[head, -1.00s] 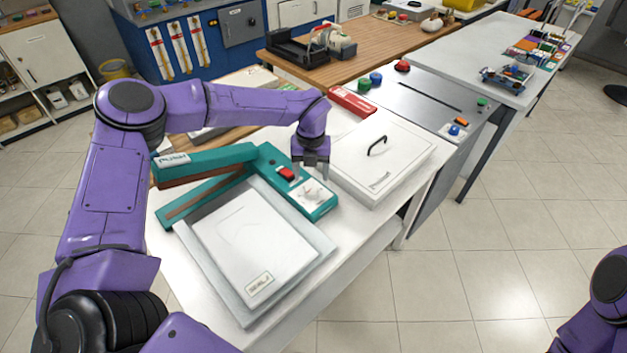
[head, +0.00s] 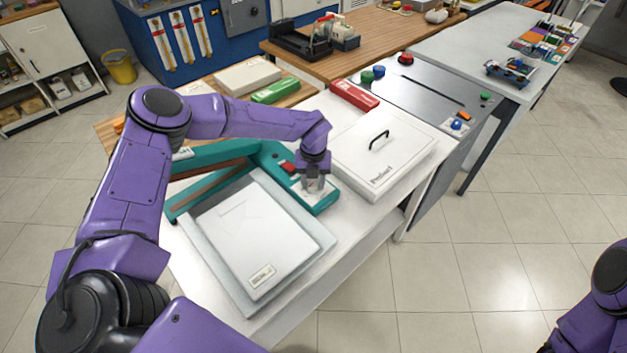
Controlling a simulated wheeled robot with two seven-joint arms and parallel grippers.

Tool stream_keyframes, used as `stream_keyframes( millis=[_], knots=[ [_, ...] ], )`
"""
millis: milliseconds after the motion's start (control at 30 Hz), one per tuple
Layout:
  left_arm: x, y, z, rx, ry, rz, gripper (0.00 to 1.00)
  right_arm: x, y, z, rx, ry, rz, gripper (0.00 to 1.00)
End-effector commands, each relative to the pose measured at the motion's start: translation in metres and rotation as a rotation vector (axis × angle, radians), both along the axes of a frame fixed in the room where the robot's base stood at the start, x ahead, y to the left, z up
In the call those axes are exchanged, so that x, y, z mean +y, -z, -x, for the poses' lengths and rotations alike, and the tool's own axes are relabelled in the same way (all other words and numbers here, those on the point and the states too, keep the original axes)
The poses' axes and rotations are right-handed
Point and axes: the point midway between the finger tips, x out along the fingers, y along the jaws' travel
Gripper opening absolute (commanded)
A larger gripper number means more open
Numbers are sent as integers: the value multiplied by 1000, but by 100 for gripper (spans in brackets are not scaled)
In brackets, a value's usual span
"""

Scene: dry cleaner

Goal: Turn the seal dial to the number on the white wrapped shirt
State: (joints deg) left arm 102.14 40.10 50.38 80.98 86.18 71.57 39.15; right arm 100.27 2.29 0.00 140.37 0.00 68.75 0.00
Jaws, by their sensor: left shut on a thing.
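The white wrapped shirt (head: 246,235) lies flat on a pale tray in front of the teal sealer (head: 318,203). A small label (head: 262,276) is on its near end; its print is too small to read. The sealer has a red switch (head: 288,168) and a white dial plate on its right block. My left gripper (head: 314,188) points down over that plate and is shut on the seal dial, which the fingers mostly hide. The dial's number cannot be read. My right arm shows at the lower right edge, but its gripper is out of view.
A white lidded box (head: 384,160) with a black handle stands just right of the sealer. A red box (head: 354,97) and a green box (head: 275,90) lie behind. A grey panel with coloured buttons (head: 420,92) is further right.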

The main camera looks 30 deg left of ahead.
Motion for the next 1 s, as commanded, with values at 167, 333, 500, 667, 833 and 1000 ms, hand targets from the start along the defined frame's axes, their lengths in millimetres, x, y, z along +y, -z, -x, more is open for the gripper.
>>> stream_keyframes(
  millis=[167, 333, 500, 667, 833, 1000],
  knots=[
    [0, 1, -1, -3, 38, -1, 12, 0, 4, 0, 0, 0, 0, 43],
    [0, 2, -1, -3, 129, -1, 12, 0, 10, 0, 0, 0, 0, 43],
    [0, 2, -1, -3, 267, -1, 12, 0, 18, 0, 0, 0, 0, 43],
    [0, 1, -1, -3, 414, -1, 12, 0, 23, 0, 0, 0, 0, 43],
    [0, 1, -1, -3, 561, -1, 12, 0, 27, 0, 0, 0, 0, 43],
    [1, 0, -1, -3, 685, -1, 12, 0, 29, 0, 0, 0, 0, 43]
  ],
)
